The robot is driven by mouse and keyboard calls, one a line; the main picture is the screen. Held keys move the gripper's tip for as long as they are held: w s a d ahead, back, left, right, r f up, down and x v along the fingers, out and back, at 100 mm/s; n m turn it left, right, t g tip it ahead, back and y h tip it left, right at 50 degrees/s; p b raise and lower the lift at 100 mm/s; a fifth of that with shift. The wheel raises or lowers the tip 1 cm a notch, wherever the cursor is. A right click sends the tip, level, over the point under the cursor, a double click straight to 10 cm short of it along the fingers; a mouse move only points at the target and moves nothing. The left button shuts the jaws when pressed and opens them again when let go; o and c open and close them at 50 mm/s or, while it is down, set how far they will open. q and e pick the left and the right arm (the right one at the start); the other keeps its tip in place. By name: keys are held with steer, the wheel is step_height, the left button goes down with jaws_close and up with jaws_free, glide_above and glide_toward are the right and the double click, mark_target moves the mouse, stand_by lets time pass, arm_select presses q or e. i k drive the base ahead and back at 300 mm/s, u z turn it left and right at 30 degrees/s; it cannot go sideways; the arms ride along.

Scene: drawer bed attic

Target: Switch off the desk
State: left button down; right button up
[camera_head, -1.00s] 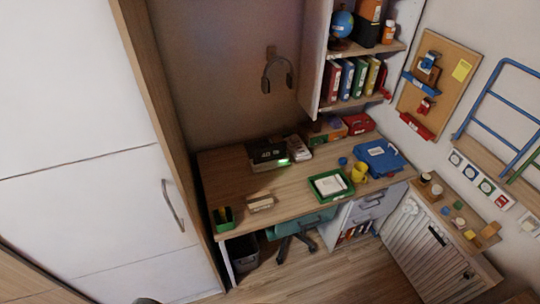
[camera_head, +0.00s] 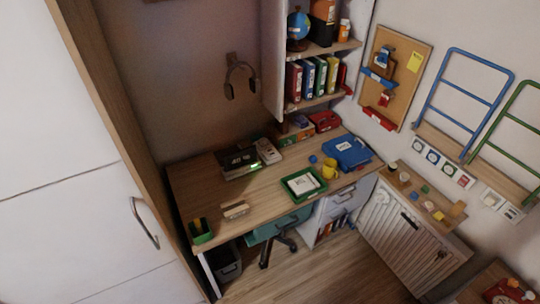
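The wooden desk (camera_head: 205,183) stands against the back wall in the head view. A dark box-like device (camera_head: 239,161) with a glowing green light sits at its back left. A row of switches and sockets (camera_head: 443,164) is on the right wall, below the blue and green frames; which of them belongs to the desk I cannot tell. Neither of my grippers shows in the view.
On the desk are a green tray (camera_head: 303,184), a yellow mug (camera_head: 329,168), a blue case (camera_head: 347,152) and a green holder (camera_head: 200,231). A teal chair (camera_head: 278,225) is tucked under it. A radiator (camera_head: 412,233) with a cluttered shelf stands at right. A white wardrobe (camera_head: 75,190) fills the left. Floor in front is clear.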

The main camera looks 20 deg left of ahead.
mark_target(270, 151)
steer(key=u, duration=0.75)
steer(key=i, duration=1.1)
steer(key=u, duration=0.6)
